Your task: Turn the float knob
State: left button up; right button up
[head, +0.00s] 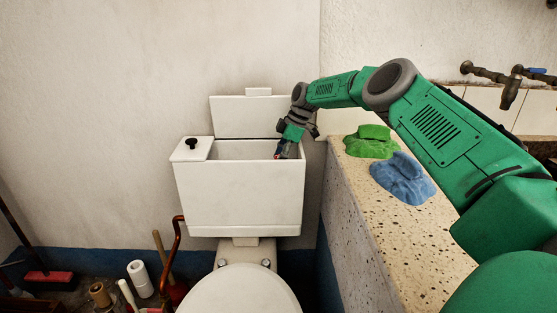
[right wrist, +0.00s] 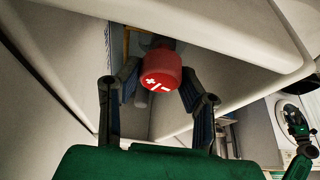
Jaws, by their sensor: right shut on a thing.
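The float knob (right wrist: 161,69) is a red round cap marked "+/-" in the right wrist view, inside the open white cistern (head: 238,195). My right gripper (right wrist: 158,88) has a finger on each side of the knob and is shut on it. In the head view my right gripper (head: 283,152) reaches down into the right end of the cistern, and a small bit of red shows at its tip. The fingers hide the sides of the knob.
The cistern lid (head: 247,117) stands upright behind the opening. A black button (head: 191,144) is on the left top. To the right, a stone ledge (head: 350,210) holds a green cloth (head: 370,146) and a blue cloth (head: 403,180). The toilet lid (head: 240,290) is below.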

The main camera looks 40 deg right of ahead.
jog(key=shift+w+r, duration=0.1)
jog(key=shift+w, duration=0.05)
jog(key=o, duration=1.1)
jog(key=shift+d, duration=0.1)
jog(key=shift+d+r, duration=0.1)
jog(key=shift+r, duration=0.15)
jog(key=v, duration=1.1)
jog(key=shift+r, duration=0.1)
